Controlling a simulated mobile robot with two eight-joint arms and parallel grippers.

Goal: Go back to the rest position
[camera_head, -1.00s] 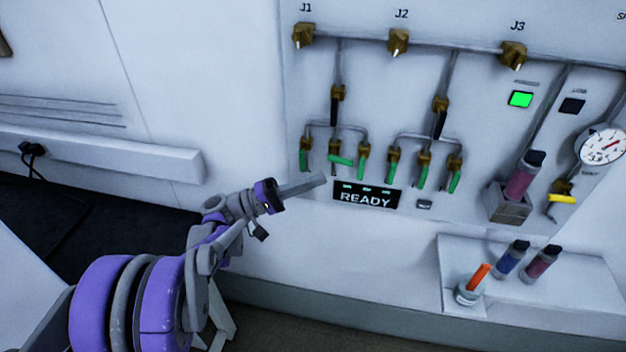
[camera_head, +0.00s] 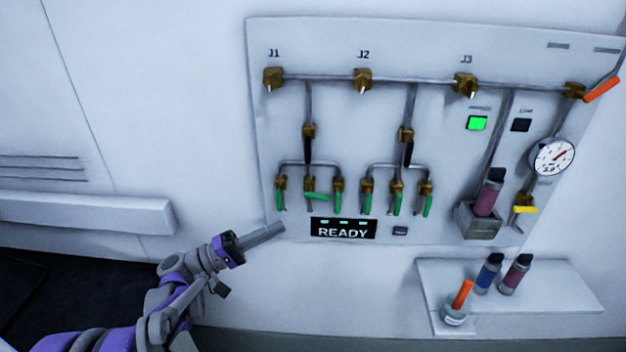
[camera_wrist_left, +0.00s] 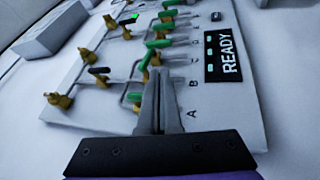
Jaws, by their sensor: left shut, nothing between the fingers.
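My left gripper (camera_head: 280,228) is shut and empty in the head view. Its fingers point right and slightly up, toward the lower left corner of the wall panel (camera_head: 262,140). It looks to be in front of the panel, not gripping any valve. In the left wrist view, the shut fingers (camera_wrist_left: 161,80) point toward the green-handled valves (camera_wrist_left: 160,43). The READY display (camera_wrist_left: 227,55) is right of the fingers there. It also shows in the head view (camera_head: 343,229). My right gripper is not in view.
The panel carries brass valves, a gauge (camera_head: 552,157), a lit green square (camera_head: 477,123) and an orange handle (camera_head: 602,89). A holder (camera_head: 478,222) bears a purple cartridge (camera_head: 487,192). A wall rail (camera_head: 90,214) runs left.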

